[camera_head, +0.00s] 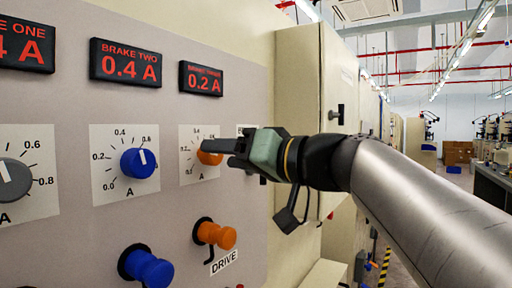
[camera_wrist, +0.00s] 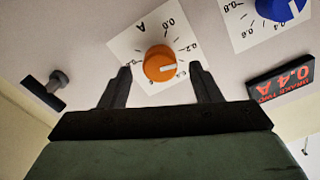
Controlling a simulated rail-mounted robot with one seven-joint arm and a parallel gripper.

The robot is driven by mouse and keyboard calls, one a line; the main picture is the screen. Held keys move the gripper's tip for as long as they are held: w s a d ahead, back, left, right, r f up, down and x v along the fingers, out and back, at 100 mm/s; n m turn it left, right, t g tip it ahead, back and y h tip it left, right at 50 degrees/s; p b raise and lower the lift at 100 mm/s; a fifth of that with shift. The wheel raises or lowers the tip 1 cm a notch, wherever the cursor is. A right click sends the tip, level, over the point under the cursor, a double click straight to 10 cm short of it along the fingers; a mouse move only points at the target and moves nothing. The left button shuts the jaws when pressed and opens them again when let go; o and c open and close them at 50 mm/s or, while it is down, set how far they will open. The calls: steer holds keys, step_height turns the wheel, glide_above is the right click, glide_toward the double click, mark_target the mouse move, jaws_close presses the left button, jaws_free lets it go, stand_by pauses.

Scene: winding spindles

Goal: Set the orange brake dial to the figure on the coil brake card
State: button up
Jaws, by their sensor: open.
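The orange brake dial (camera_head: 209,156) sits on a white scale plate (camera_head: 187,170) on the grey panel, partly hidden by my gripper in the head view. I cannot make out a coil brake card.
The blue dial (camera_head: 139,162) is to the left, under a display (camera_head: 125,65) reading 0.4 A. A grey dial (camera_head: 14,179) is farther left. Below are an orange knob (camera_head: 215,234) marked DRIVE and a blue knob (camera_head: 147,267). A beige cabinet (camera_head: 300,80) stands right of the panel.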

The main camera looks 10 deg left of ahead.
mark_target(217, 156)
steer(key=shift+x, duration=1.45)
steer(key=c, duration=1)
steer(key=shift+o, duration=0.2)
steer(key=shift+f+m, duration=0.1)
steer(key=shift+m, duration=0.3)
steer(key=shift+m+b, duration=0.45)
steer(key=shift+m, duration=0.55)
steer(key=m, duration=0.2)
steer(key=shift+m, duration=0.3)
steer(key=m, duration=0.6)
steer(key=shift+m, duration=0.3)
